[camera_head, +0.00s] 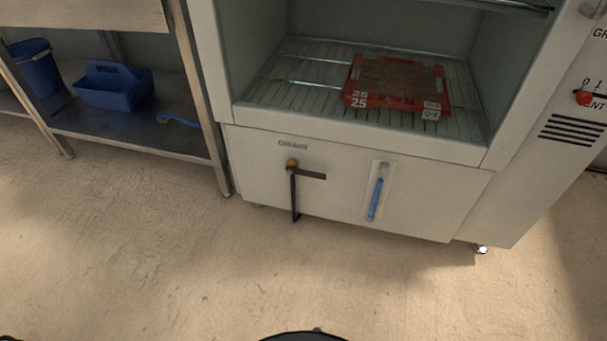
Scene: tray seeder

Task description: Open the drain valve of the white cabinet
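The white cabinet (435,200) stands at the centre right with its upper chamber open to view. Its lower front panel has a label reading "DRAIN" (293,145). Below the label is the drain valve (292,165), with a brass-coloured body. A dark lever (312,176) points right from it, roughly level, and a dark pipe (295,200) hangs straight down. My gripper is not in view, and nothing touches the valve.
A blue-filled sight tube (377,192) is right of the valve. A red tray (397,82) lies on the wire shelf. A metal bench (140,142) at left holds a blue caddy (114,87) and bucket (36,69). The floor in front is clear.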

